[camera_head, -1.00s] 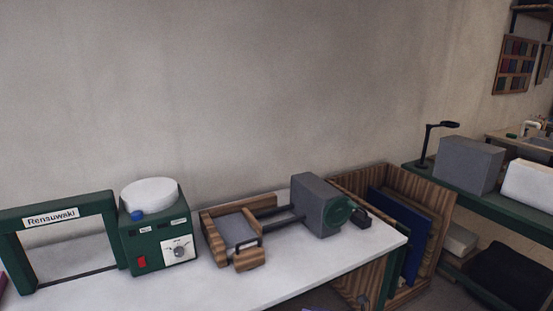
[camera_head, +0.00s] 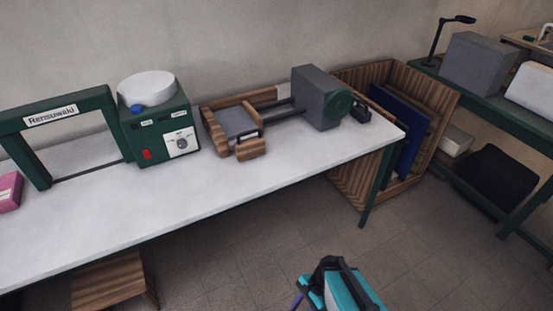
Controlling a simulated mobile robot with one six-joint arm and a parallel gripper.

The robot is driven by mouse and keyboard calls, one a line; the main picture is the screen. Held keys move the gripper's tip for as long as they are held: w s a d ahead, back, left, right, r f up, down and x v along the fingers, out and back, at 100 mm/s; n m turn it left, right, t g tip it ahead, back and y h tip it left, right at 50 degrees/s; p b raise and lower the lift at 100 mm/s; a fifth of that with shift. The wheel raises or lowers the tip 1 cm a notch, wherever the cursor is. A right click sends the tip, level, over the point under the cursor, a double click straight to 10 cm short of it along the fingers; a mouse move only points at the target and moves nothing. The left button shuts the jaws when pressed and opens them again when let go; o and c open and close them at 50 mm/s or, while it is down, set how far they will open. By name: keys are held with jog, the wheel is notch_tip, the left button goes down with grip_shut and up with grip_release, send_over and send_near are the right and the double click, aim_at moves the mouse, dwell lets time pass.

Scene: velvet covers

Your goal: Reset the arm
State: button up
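Part of my arm (camera_head: 345,290), teal and white with a black piece on top and a thin purple cable at its left, shows at the bottom edge, right of centre. It stands in front of the floor, clear of the bench in the picture. No gripper fingers can be made out, and the rest of the arm is outside the frame.
A white-topped bench (camera_head: 110,205) holds a green frame (camera_head: 28,128), a green device (camera_head: 157,137), a wooden-framed press (camera_head: 238,130) with a grey motor block (camera_head: 318,97), and a pink block (camera_head: 8,192). A wooden crate (camera_head: 440,105) with panels stands right. Floor (camera_head: 250,260) in front is open.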

jog(key=s+d+n+g+h, duration=0.1)
jog(key=s+d+n+h, duration=0.3)
jog(key=d+n, duration=0.5)
jog(key=s+n, duration=0.1)
jog(key=n, duration=0.2)
jog(key=shift+s+d+f+n+g+h, duration=0.25)
jog(key=shift+f+n+g+h, duration=0.05)
jog(key=shift+f+g+h, duration=0.1)
